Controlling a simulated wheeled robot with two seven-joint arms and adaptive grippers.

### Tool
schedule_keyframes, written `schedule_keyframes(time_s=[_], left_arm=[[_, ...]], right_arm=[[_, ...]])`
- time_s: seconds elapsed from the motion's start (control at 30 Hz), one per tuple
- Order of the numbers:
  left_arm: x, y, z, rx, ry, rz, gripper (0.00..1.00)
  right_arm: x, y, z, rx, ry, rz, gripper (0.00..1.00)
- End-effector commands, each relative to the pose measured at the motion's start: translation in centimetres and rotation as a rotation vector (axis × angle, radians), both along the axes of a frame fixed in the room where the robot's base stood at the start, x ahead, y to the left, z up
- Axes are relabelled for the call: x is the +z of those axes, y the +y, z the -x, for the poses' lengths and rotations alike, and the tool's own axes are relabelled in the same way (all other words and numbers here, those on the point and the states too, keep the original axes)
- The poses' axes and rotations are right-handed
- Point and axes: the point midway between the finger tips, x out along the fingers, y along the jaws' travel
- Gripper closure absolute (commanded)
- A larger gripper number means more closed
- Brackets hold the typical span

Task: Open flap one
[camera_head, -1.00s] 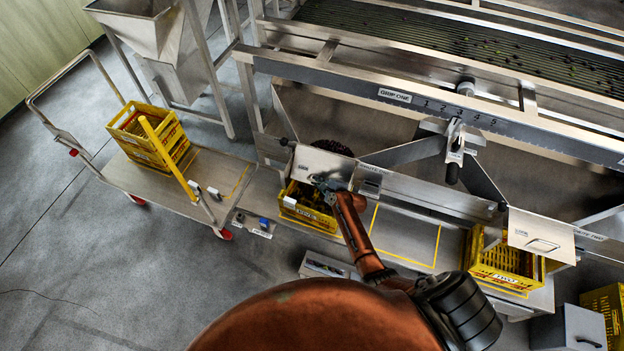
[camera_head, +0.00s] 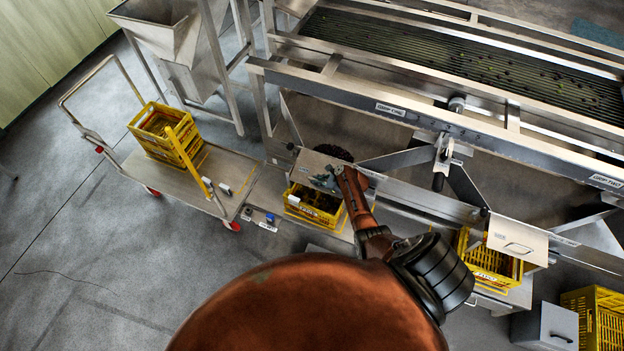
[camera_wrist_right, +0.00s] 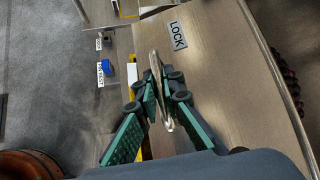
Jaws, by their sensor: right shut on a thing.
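Flap one (camera_head: 308,164) is a flat steel plate at the left chute of the sizer, above a yellow crate (camera_head: 297,208). In the right wrist view the plate (camera_wrist_right: 215,75) fills the right side and bears a LOCK label. My right gripper (camera_head: 325,180) is at the flap's front edge. In the wrist view its green-padded fingers (camera_wrist_right: 162,95) are shut on the flap's metal bar handle (camera_wrist_right: 157,65). How far the flap is tilted is hard to tell. My left gripper is not in view.
A cart (camera_head: 165,180) with a yellow crate (camera_head: 165,130) stands at the left. Another flap (camera_head: 517,238) hangs over a crate (camera_head: 490,262) at the right. The sizer's long steel beam (camera_head: 440,117) runs behind. The floor at the left is clear.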

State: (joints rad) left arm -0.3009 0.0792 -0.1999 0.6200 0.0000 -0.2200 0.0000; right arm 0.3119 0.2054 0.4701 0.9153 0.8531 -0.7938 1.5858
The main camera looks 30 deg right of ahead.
Motion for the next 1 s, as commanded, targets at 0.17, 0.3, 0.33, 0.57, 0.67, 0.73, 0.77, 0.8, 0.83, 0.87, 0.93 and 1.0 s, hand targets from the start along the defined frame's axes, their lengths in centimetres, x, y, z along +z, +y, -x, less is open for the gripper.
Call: schedule_keyframes(time_s=[0.17,0.3,0.33,0.57,0.67,0.73,0.77,0.8,0.83,0.87,0.93,1.0], left_arm=[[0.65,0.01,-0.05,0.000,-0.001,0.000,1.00],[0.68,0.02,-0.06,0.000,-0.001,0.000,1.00],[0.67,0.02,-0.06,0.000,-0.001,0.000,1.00],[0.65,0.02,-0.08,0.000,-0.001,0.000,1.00],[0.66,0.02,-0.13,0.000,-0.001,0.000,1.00],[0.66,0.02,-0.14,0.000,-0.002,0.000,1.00],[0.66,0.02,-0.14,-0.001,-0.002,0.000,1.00],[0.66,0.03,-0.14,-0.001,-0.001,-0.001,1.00],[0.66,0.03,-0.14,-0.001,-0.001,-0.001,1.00],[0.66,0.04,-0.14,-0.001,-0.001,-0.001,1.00],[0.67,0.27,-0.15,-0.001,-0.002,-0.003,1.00],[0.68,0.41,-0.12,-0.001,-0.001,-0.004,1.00]], right_arm=[[0.50,-0.26,0.24,-0.006,-0.002,-0.002,1.00],[0.51,-0.35,0.27,-0.007,-0.003,-0.001,1.00],[0.51,-0.37,0.27,-0.007,-0.003,-0.001,1.00],[0.53,-0.39,0.22,-0.007,-0.004,0.000,1.00],[0.53,-0.41,0.21,-0.007,-0.003,0.001,0.86],[0.52,-0.42,0.22,-0.007,-0.003,0.001,0.85],[0.51,-0.43,0.23,-0.007,-0.003,0.001,0.85],[0.50,-0.44,0.24,-0.007,-0.003,0.001,0.85],[0.49,-0.43,0.25,-0.007,-0.002,0.002,0.85],[0.50,-0.44,0.25,-0.007,-0.002,0.002,0.85],[0.49,-0.46,0.27,-0.007,-0.002,0.002,0.85],[0.53,-0.49,0.37,-0.007,-0.002,0.002,0.85]])
